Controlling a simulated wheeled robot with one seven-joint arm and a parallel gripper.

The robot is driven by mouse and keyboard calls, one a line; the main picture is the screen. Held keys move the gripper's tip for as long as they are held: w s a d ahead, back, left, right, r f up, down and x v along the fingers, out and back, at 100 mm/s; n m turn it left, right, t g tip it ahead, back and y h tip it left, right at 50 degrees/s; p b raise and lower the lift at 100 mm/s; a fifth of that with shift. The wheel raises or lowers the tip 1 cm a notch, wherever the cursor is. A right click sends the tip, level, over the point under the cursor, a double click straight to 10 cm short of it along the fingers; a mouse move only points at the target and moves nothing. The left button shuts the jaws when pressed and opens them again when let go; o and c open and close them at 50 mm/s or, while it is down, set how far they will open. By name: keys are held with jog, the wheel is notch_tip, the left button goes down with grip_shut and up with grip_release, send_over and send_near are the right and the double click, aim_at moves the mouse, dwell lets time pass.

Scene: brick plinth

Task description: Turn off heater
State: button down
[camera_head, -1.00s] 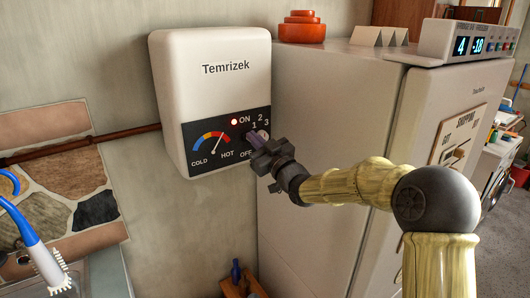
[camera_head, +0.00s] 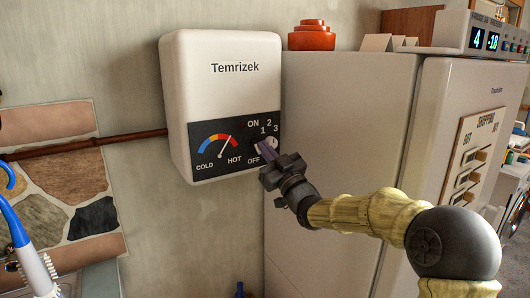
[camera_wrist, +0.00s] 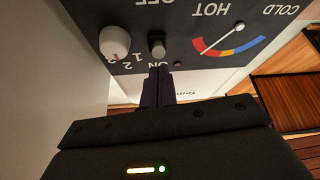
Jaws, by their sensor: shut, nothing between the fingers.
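The white heater (camera_head: 222,75), labelled Temrizek, hangs on the wall with a black panel at its lower front. Its small grey switch (camera_wrist: 157,44) sits between the ON and OFF labels in the wrist view. The indicator lamp (camera_wrist: 177,64) beside ON looks dark. A white round dial (camera_wrist: 115,42) marked 1, 2, 3 is beside the switch. My gripper (camera_head: 264,148) is shut and empty, its purple fingertips in front of the panel at the switch. In the wrist view the fingertips (camera_wrist: 157,70) are at the ON side of the switch; I cannot tell whether they touch it.
A fridge (camera_head: 345,150) stands right of the heater, with an orange round object (camera_head: 311,38) and a display unit (camera_head: 487,38) on top. A copper pipe (camera_head: 90,142) runs along the wall at left. A blue-handled brush (camera_head: 20,235) is at lower left.

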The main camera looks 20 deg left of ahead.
jog(key=s+d+f+b, duration=0.4)
jog(key=f+b, duration=0.2)
jog(key=b, duration=0.2)
jog(key=shift+d+f, duration=0.35)
jog(key=shift+d, duration=0.05)
